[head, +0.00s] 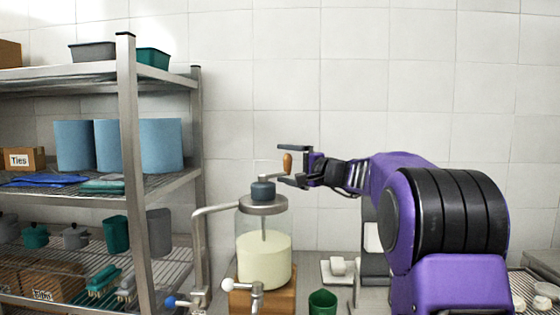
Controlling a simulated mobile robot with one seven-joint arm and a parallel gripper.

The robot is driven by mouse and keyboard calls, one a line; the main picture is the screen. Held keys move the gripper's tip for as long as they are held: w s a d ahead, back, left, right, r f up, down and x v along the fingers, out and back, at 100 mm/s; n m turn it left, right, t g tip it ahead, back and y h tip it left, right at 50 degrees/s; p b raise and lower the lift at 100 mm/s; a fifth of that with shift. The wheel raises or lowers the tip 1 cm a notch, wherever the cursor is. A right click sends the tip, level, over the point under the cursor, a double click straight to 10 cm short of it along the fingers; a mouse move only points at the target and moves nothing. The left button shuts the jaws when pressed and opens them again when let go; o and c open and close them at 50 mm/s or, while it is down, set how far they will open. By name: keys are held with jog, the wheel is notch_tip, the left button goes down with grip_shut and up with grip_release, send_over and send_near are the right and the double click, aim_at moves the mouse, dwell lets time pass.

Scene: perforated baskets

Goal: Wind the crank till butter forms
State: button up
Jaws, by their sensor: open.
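A butter churn with a clear jar (264,262) stands on a wooden block (240,300). A crank above the cap carries an upright orange-brown wooden handle (287,162). My gripper (293,164) comes in from the right and is open. Its fingers point left at the handle's height, close around or beside it. Contact cannot be told from this view.
A metal shelf rack (128,150) with bins and blue rolls stands at the left. A bent pipe tap (200,240) is just left of the jar. A green cup (322,302) and a white item (338,266) stand to the right. The tiled wall is behind.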

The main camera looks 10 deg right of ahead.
jog(key=shift+x, duration=1.15)
grip_shut()
